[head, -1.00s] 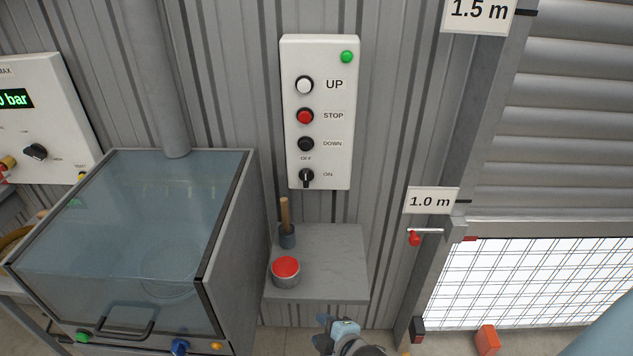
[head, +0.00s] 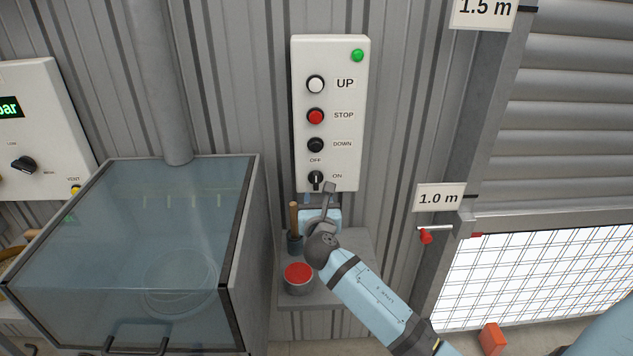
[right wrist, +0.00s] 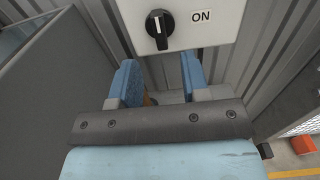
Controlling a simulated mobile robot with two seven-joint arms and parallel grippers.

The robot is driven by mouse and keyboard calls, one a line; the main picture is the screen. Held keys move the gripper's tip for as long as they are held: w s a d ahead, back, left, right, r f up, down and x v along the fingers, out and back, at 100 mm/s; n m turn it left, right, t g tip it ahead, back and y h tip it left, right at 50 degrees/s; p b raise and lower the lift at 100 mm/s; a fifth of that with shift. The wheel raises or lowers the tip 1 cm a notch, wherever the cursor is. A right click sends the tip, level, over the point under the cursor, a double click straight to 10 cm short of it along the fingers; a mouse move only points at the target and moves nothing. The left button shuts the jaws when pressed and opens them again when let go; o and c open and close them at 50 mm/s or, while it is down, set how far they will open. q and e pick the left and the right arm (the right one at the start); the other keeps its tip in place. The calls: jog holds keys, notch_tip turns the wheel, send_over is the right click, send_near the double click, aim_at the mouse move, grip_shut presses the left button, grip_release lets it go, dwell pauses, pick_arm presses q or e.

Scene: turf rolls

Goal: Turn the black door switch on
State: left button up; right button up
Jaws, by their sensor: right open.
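The black door switch (head: 316,179) is a rotary knob at the bottom of the white control panel (head: 348,120). It also shows in the right wrist view (right wrist: 159,31). Its white pointer line stands vertical, toward the OFF label above; the ON label is to its right. My right gripper (head: 318,197) is open and empty just below the switch. In the right wrist view, its two blue fingers (right wrist: 158,78) stand apart below the knob and do not touch it. My left gripper is not in view.
Above the switch are the DOWN button (head: 316,145), red STOP button (head: 315,116) and white UP button (head: 315,84). A red-topped can (head: 298,276) and a wooden-handled tool (head: 294,220) stand on the shelf below. A glass-topped cabinet (head: 257,230) is left; a roller door (head: 570,120) is right.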

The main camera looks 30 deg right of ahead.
aim_at(316, 182)
jog(key=x, duration=0.8)
jog(key=shift+w, duration=0.25)
grip_shut()
